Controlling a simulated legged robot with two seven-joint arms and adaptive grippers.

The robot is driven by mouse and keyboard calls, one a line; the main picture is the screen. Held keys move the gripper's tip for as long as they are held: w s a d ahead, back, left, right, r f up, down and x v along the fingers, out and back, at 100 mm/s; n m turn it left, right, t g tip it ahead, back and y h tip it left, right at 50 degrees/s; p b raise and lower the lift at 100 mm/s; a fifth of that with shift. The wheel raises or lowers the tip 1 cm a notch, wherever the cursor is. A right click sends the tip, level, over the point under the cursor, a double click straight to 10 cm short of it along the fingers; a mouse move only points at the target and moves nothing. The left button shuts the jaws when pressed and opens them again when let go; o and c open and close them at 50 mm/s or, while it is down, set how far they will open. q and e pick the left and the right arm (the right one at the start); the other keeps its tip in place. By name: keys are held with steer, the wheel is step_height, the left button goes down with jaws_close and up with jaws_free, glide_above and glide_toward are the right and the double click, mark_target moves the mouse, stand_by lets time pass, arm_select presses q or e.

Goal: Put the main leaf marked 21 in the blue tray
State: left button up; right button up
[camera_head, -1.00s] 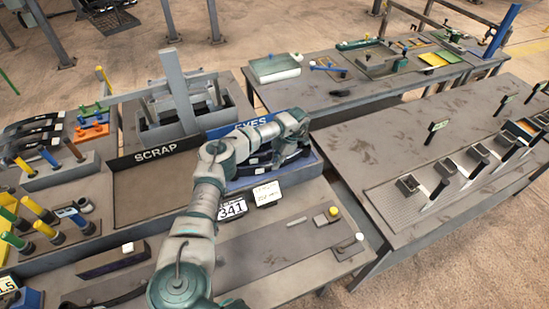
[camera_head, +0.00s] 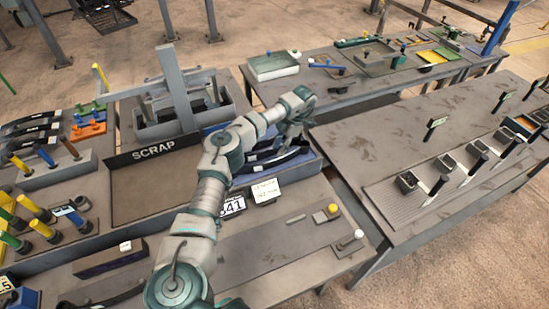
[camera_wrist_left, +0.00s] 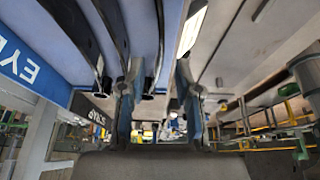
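The blue tray (camera_head: 318,162) stands at the right end of the scrap bench in the head view. Its EYES label (camera_wrist_left: 28,68) shows in the wrist view. Several dark curved leaves (camera_head: 285,157) lie in the tray; they also show close up in the wrist view (camera_wrist_left: 80,35). I cannot read a 21 on any leaf. My left gripper (camera_head: 300,108) is above the tray's far end, partly blurred by its small size there. In the left wrist view its two fingers (camera_wrist_left: 158,108) are apart, with no leaf clearly clamped between them. My right gripper is out of view.
A SCRAP bin (camera_head: 150,185) lies left of the tray. A number card (camera_head: 233,206) and a white note card (camera_head: 266,190) stand at the tray's front. A separate bench (camera_head: 420,130) stands to the right, with a gap between.

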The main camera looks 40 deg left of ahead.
arm_select(q)
steer(key=v, duration=0.4)
steer(key=shift+w+r, duration=0.15)
steer(key=shift+r, duration=0.05)
steer(key=shift+w+a+r, duration=0.1)
steer(key=shift+r, duration=0.3)
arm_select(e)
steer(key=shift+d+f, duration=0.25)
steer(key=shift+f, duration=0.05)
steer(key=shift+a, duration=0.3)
